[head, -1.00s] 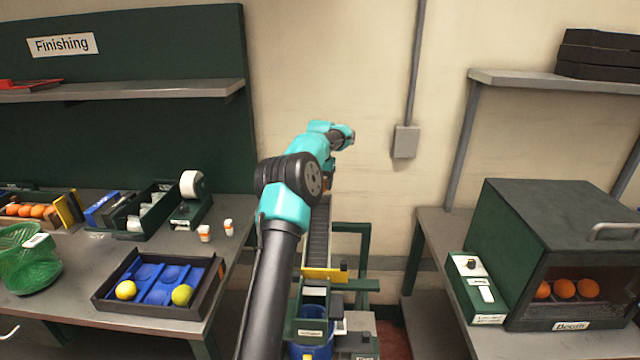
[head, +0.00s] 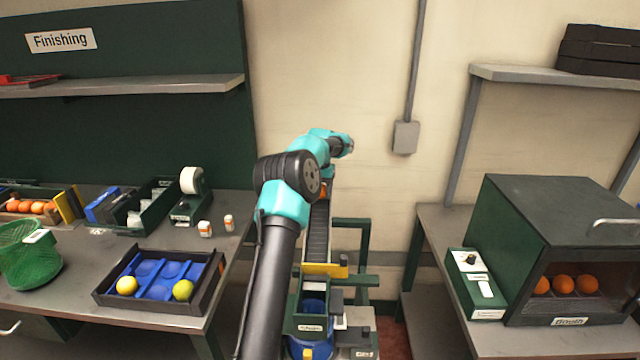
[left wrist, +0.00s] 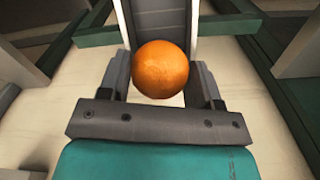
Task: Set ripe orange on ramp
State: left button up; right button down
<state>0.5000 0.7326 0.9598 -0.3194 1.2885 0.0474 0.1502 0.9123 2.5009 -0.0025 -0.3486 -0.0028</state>
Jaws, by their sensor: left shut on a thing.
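My left gripper (left wrist: 161,78) is shut on the ripe orange (left wrist: 161,68), one finger on each side, in the left wrist view. The narrow grey ramp (left wrist: 162,20) with raised side walls lies directly behind the orange there. I cannot tell whether the orange touches it. In the head view the ramp (head: 318,238) runs away from me beside my left arm. My arm mostly hides the gripper and orange in that view. My right gripper is in neither view.
A black tray (head: 205,302) with blue cups holds two yellow-green fruits on the left bench, by a green mesh basket (head: 30,262). A green booth (head: 560,225) with several oranges stands right. A yellow bar (head: 324,270) crosses the ramp's near end.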

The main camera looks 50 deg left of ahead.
pick_arm(q)
jog(key=shift+f, duration=1.8)
jog(key=o, duration=1)
jog(key=shift+o, duration=0.2)
jog(key=shift+f, duration=0.1)
jog(key=shift+s+f, duration=0.1)
jog(key=shift+s+a+r, duration=0.15)
jog(key=shift+a+r, duration=0.05)
jog(key=shift+r, duration=0.65)
jog(key=shift+w+d+r, duration=0.1)
jog(key=shift+w+r, duration=0.05)
jog(key=shift+r, duration=0.7)
jog(key=shift+w+d+r, duration=0.1)
jog(key=shift+r, duration=2.9)
